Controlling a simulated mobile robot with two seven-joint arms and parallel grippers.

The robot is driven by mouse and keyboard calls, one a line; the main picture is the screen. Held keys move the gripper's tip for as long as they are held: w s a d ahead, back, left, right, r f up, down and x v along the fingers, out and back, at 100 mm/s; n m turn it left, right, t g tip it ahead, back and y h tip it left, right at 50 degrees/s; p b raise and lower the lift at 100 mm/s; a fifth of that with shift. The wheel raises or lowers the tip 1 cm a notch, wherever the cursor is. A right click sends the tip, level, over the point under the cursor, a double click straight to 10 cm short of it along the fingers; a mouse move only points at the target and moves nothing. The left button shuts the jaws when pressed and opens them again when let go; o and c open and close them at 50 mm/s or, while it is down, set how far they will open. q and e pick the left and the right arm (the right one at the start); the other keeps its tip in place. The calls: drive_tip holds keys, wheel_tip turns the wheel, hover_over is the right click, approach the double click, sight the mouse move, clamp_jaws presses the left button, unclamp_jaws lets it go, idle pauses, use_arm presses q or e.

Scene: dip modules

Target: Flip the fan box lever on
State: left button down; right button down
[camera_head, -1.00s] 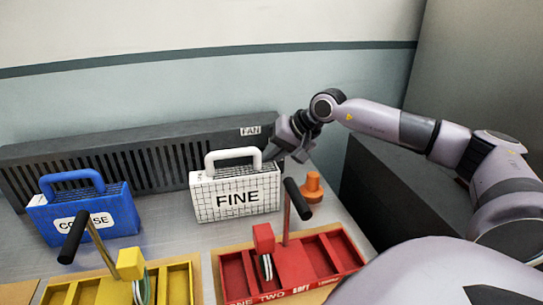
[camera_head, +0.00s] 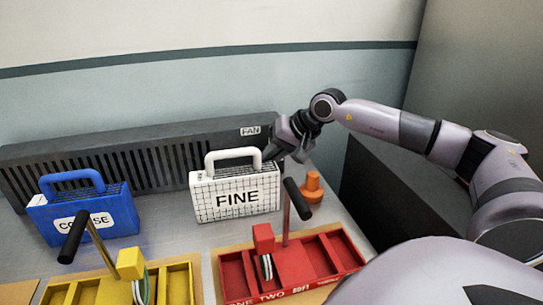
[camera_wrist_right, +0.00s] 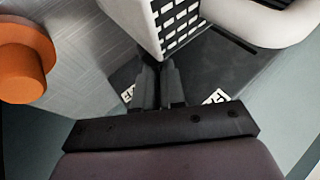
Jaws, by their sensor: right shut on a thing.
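The fan box (camera_head: 120,158) is a long dark grey slotted box along the wall, with a white FAN label (camera_head: 250,131) near its right end. My right gripper (camera_head: 272,150) is at that end, behind the white FINE filter's handle. In the right wrist view my two fingers (camera_wrist_right: 160,85) are close together over the dark box, between two partly hidden white labels. They are shut on what I take to be the fan box lever, which the fingers hide. I cannot make out the lever's position. My left gripper is not in view.
The white FINE filter (camera_head: 237,198) stands close beside my right gripper. An orange knob-like piece (camera_head: 312,187) is to its right. A blue COARSE filter (camera_head: 85,215) stands left. Red (camera_head: 320,262) and yellow (camera_head: 180,285) trays with black-handled levers lie in front.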

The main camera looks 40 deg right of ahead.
drive_tip(key=shift+w+r+m+g+y+p, duration=0.2)
drive_tip(key=shift+r+m+g+y+p, duration=0.15)
drive_tip(key=shift+g+p, duration=0.55)
drive_tip(key=shift+w+r+m+g+y+p, duration=0.1)
drive_tip(key=shift+w+r+g+y+p, duration=0.3)
drive_tip(key=shift+p, duration=0.85)
drive_tip(key=shift+r+m+g+y+p, duration=0.25)
drive_tip(key=shift+g+y+p, duration=0.2)
drive_tip(key=shift+g+p, duration=0.6)
drive_tip(key=shift+f, duration=0.1)
drive_tip(key=c, duration=1.1)
unclamp_jaws()
drive_tip(key=shift+c, duration=0.2)
drive_tip(key=shift+o, duration=0.4)
drive_tip(key=b+v, duration=0.1)
drive_tip(key=v, duration=0.6)
drive_tip(key=shift+r, duration=0.3)
